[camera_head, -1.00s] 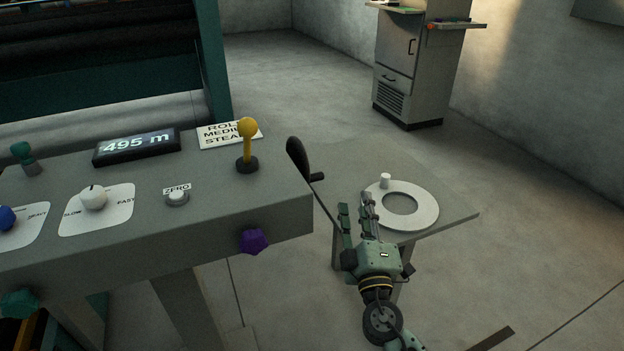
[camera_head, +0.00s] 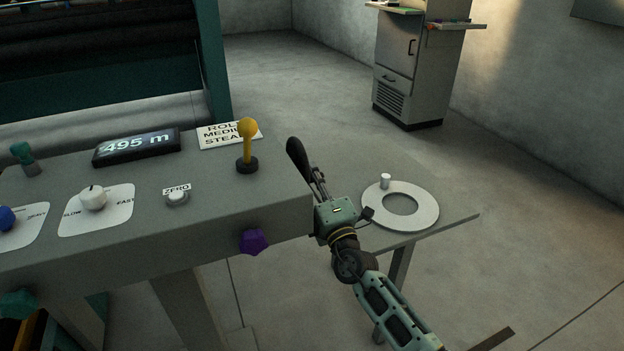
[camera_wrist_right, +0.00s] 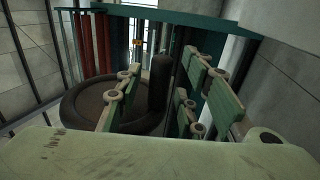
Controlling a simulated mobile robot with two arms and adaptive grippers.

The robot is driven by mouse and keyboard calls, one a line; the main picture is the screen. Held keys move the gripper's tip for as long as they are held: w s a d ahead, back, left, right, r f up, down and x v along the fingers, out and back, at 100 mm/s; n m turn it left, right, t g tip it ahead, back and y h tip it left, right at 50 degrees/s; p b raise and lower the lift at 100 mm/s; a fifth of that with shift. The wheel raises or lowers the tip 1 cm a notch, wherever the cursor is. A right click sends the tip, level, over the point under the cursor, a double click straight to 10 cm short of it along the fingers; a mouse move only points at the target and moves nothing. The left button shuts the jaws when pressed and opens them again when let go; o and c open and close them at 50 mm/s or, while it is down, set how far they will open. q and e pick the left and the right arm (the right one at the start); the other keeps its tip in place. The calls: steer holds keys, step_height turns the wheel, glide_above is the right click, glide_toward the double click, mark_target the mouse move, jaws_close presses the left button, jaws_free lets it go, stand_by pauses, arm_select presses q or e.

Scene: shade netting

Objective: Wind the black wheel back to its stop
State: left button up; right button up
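The black wheel (camera_head: 297,157) is on the right end of the grey console, seen nearly edge-on in the head view. In the right wrist view the wheel (camera_wrist_right: 75,104) is a dark disc with a thick rim. Its black handle (camera_wrist_right: 159,82) stands out from the rim. My right gripper (camera_head: 318,178) is at the wheel, its fingers pointing towards it. In the wrist view the fingers (camera_wrist_right: 160,95) are apart, one on each side of the handle, with a gap visible. The head view hides the handle behind the fingers. My left gripper is not in view.
The console (camera_head: 215,217) carries a yellow lever (camera_head: 247,142), a display (camera_head: 137,146) reading 495 m, a white knob (camera_head: 94,198) and a purple knob (camera_head: 254,241). A grey side table (camera_head: 448,222) with a white ring (camera_head: 427,211) stands close beside my right arm.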

jaws_close()
stand_by(0.4)
